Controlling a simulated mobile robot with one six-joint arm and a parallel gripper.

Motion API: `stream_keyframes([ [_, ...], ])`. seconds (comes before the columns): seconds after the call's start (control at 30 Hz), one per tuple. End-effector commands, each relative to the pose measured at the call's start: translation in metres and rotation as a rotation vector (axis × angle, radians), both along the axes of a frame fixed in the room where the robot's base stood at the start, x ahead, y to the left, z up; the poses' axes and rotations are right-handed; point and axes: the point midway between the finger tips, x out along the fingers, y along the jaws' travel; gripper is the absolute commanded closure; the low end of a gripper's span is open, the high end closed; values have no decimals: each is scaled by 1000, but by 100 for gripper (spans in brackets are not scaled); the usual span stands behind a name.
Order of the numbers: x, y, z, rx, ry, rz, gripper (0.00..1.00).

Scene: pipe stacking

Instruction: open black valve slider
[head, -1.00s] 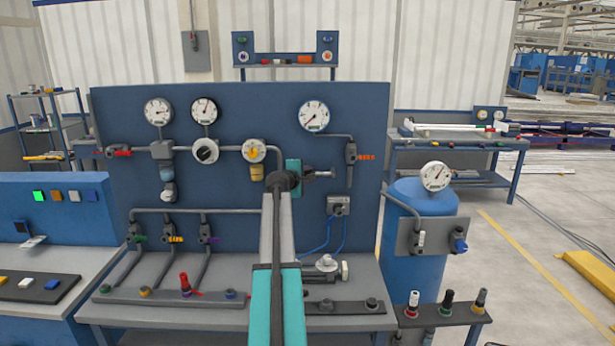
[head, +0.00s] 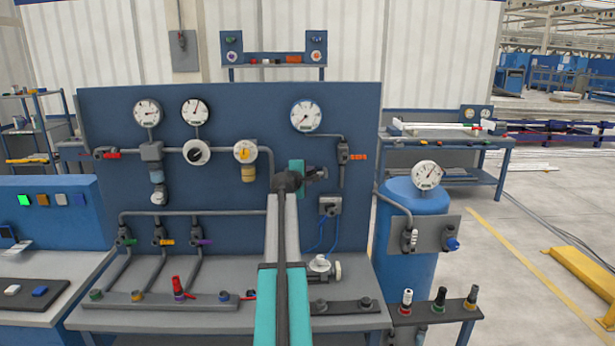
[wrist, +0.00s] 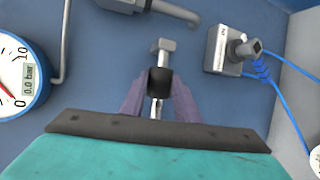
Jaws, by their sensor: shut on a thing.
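In the wrist view a short black sleeve (wrist: 160,81), which looks like the black valve slider, sits on a slim metal fitting with a blocky grey end (wrist: 163,46). The two purple-grey fingers of my gripper (wrist: 160,98) are shut on it, one on each side. In the head view my gripper (head: 316,173) is in front of the blue panel (head: 225,240), right of centre. Its fingers are small and dark there, and I cannot make out the black sleeve. I cannot tell whether the fitting touches the panel.
A round gauge (head: 305,116) is above my gripper. A grey valve (head: 343,150) is to its right, and a grey box (head: 329,206) with blue tubes is just below. More pipes and gauges are on the left. A blue tank (head: 416,250) stands at the right.

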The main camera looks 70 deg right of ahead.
Motion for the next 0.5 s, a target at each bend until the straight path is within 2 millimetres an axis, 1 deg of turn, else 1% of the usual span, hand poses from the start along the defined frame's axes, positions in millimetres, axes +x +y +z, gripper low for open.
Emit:
stream_keyframes([
  [0.03,-6,-2,1,0,7,-10,100],
  [0.07,-6,-2,1,0,7,-10,68],
  [0.1,-5,-2,1,0,6,-9,61],
  [0.17,-3,-1,1,0,6,-6,53],
  [0.5,4,3,0,0,4,2,53],
])
